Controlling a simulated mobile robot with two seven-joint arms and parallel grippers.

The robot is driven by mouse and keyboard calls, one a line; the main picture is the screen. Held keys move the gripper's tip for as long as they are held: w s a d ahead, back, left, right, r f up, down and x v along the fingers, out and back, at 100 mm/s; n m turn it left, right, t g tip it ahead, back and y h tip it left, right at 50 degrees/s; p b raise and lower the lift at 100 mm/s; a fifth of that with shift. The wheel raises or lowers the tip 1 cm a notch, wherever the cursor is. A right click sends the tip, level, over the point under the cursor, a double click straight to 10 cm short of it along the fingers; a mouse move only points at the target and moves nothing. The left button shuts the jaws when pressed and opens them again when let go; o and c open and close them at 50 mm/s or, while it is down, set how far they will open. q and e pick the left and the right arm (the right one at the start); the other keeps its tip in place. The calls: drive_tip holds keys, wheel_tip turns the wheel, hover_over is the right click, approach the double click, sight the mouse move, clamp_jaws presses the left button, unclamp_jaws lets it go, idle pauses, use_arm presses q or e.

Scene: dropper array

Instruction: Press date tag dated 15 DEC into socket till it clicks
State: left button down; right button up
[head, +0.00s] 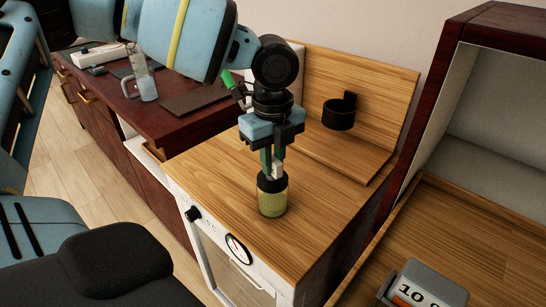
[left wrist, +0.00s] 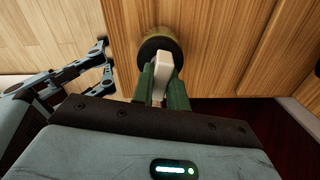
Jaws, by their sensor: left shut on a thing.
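My left gripper (head: 275,172) is above the wooden counter, pointing down, with its green fingers shut on a small white piece (left wrist: 162,70). The white piece stands at the black top of an olive-yellow cylinder (head: 272,203), which sits upright on the counter near its front edge. The cylinder also shows in the left wrist view (left wrist: 158,42), just beyond the fingertips. I cannot tell whether the white piece is joined to it. A grey block with a white label (head: 425,288) reading "10" and a cut-off letter is at the bottom right. I read no 15 DEC tag or socket.
A black ring holder (head: 339,114) is on the wooden backboard behind the gripper. A dark red cabinet (head: 455,50) rises at the right. The wooden counter around the cylinder is clear.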

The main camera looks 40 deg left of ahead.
sight(273, 158)
use_arm(q)
drive_tip(key=c, duration=1.3)
unclamp_jaws()
drive_tip(key=shift+r, duration=3.9)
